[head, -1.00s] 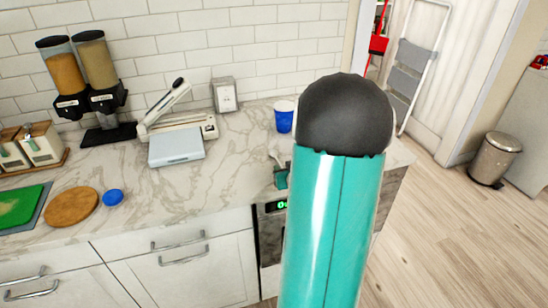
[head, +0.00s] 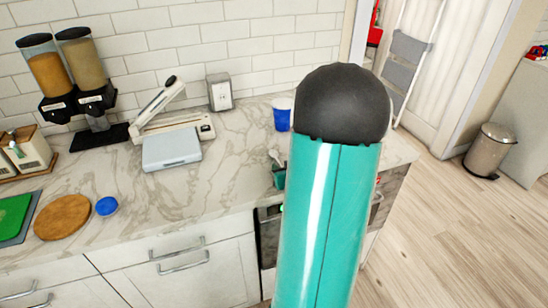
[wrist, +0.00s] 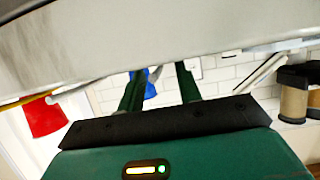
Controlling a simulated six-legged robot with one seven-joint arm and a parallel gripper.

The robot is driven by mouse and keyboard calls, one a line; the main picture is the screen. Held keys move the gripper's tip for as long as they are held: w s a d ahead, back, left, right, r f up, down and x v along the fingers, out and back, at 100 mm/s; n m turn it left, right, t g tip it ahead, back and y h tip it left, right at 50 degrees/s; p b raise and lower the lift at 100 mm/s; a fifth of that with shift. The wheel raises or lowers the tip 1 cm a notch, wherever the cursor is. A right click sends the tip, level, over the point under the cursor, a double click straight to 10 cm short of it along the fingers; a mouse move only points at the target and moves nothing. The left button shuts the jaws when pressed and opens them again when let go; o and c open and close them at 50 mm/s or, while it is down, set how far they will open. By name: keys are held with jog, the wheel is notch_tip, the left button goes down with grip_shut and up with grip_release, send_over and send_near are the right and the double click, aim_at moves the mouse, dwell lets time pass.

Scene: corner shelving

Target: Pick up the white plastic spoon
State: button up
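The white plastic spoon (head: 274,157) appears as a small pale shape near the front edge of the counter, left of my arm. A teal part of my gripper (head: 279,176) shows just in front of it; my arm hides the rest. In the wrist view the two dark green fingers of my gripper (wrist: 159,70) stand apart. A small grey shape, perhaps the spoon, shows between them, too blurred to tell. I see no clear contact between finger and spoon.
The marble counter (head: 225,175) fills much of the wrist view's top. A blue cup (head: 282,117) stands behind the spoon. A scale-like device (head: 172,150), dispensers (head: 75,75), a round wooden board (head: 62,217) and a blue lid (head: 106,206) are to the left.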

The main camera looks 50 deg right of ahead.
jog(key=shift+w+d+f, duration=0.15)
jog(key=shift+w, duration=0.1)
jog(key=shift+s, duration=0.1)
grip_shut()
dwell(0.3)
